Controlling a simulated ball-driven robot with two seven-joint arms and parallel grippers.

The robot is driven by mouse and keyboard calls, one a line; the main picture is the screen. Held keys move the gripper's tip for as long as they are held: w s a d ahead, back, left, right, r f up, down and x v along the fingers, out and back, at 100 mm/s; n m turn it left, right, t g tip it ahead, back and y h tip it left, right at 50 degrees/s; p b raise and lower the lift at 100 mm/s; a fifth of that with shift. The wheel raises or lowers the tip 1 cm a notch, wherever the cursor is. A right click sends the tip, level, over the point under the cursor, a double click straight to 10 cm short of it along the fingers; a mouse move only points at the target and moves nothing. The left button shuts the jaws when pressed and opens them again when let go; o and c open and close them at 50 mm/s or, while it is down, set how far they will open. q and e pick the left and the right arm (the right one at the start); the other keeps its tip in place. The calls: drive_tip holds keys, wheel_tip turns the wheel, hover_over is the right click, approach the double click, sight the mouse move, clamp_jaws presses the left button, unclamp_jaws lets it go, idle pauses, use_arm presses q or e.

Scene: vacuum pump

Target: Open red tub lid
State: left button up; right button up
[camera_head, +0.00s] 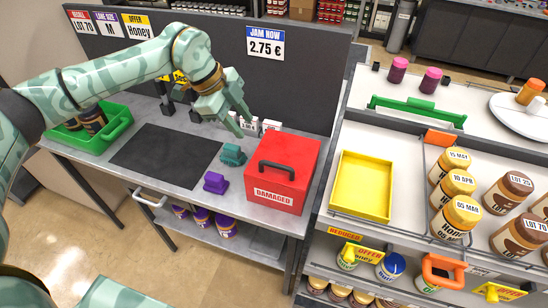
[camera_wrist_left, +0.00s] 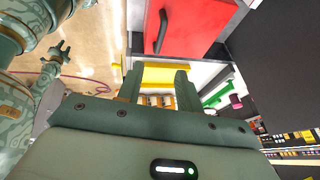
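The red tub (camera_head: 270,195) is a box with a "DAMAGED" label on its front, standing at the right end of the grey table. Its red lid (camera_head: 300,158) is down and has a dark handle (camera_head: 278,169) on top. In the left wrist view the red tub (camera_wrist_left: 200,25) shows at the top, with its handle (camera_wrist_left: 163,32). My left gripper (camera_head: 241,121) is above the table, behind and left of the tub, apart from it. Its fingers (camera_wrist_left: 156,88) are spread and empty. My right gripper (camera_wrist_left: 59,50) shows small in the left wrist view, fingers apart, away from the tub.
A teal object (camera_head: 232,155) and a purple one (camera_head: 215,183) sit left of the tub. Small white items (camera_head: 270,126) stand behind it. A black mat (camera_head: 165,157) and green crate (camera_head: 118,128) lie farther left. A yellow tray (camera_head: 361,187) is on the right counter.

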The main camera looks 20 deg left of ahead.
sight(274, 164)
use_arm(q)
drive_tip(key=x, duration=1.5)
drive_tip(key=shift+w+d+f, duration=0.1)
drive_tip(key=shift+d+f, duration=0.1)
drive_tip(key=shift+f, duration=0.1)
clamp_jaws()
